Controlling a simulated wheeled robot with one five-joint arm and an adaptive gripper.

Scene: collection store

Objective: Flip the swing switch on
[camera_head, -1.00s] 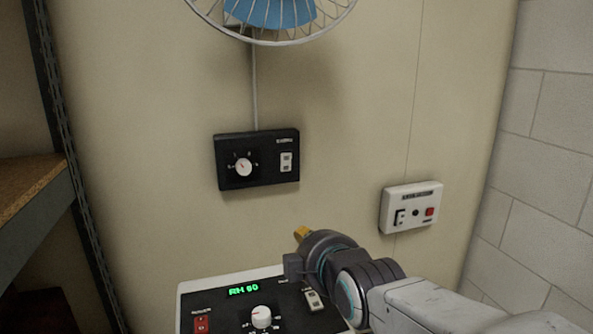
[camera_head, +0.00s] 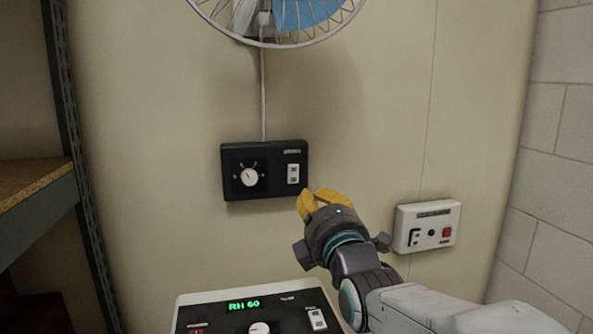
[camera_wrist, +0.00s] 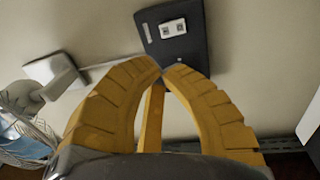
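A black control box (camera_head: 236,187) with a white dial (camera_head: 249,177) hangs on the wall below the fan. A white rocker switch (camera_head: 293,173) sits at its right end; the small label above it is too blurred to read. I cannot tell which way the rocker is set. In the wrist view the black box (camera_wrist: 190,52) and its white switch (camera_wrist: 173,28) show beyond my fingertips. My gripper (camera_head: 318,194) has yellow fingers, shut and empty, just below and right of the box's lower right corner. In the wrist view the fingertips (camera_wrist: 163,69) nearly meet.
A wall fan (camera_head: 270,43) is above, with a cord to the box. A white box (camera_head: 425,228) with a red button is to the right. A panel reading RH 60 (camera_head: 243,305) is below. A shelf (camera_head: 35,190) stands at left.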

